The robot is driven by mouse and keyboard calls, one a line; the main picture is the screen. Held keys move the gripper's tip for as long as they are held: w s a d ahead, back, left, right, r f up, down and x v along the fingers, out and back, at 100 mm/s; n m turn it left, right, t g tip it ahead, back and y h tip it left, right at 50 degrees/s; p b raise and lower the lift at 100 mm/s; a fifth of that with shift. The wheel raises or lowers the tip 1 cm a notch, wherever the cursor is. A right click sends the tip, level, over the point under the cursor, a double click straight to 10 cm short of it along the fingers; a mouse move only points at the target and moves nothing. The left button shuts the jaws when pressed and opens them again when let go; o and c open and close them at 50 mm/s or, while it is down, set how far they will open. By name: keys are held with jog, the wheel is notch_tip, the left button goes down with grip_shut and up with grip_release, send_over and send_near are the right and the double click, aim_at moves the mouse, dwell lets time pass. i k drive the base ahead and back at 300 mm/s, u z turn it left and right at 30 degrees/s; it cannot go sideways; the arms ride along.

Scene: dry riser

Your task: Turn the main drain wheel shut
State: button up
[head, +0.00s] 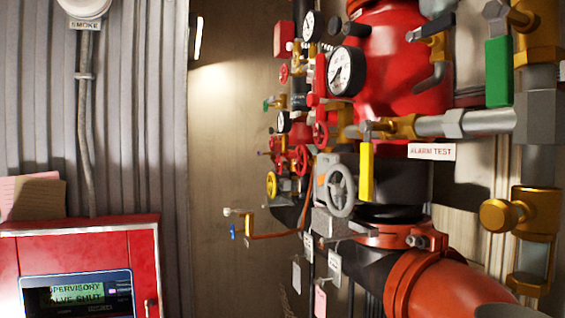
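Several handwheels show on the pipework right of centre, and no readable label tells which is the main drain wheel. A grey handwheel (341,191) is the largest and nearest, on a grey body left of the yellow lever. A yellow handwheel (272,185) is smaller and farther back. Red handwheels (302,159) stand behind and above the grey one. I cannot tell how far any wheel is turned. My gripper is not in view.
A yellow lever (367,171) hangs close right of the grey wheel. A large red pipe (440,285) fills the lower right. Gauges (346,71) and a green handle (498,72) sit above. A red panel (85,245) with a partly readable "valve shut" display stands lower left.

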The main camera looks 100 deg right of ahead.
aim_at(298, 159)
jog(key=u, duration=0.2)
jog(key=k, duration=0.35)
jog(key=z, duration=1.5)
jog(key=i, duration=0.5)
jog(key=u, duration=0.15)
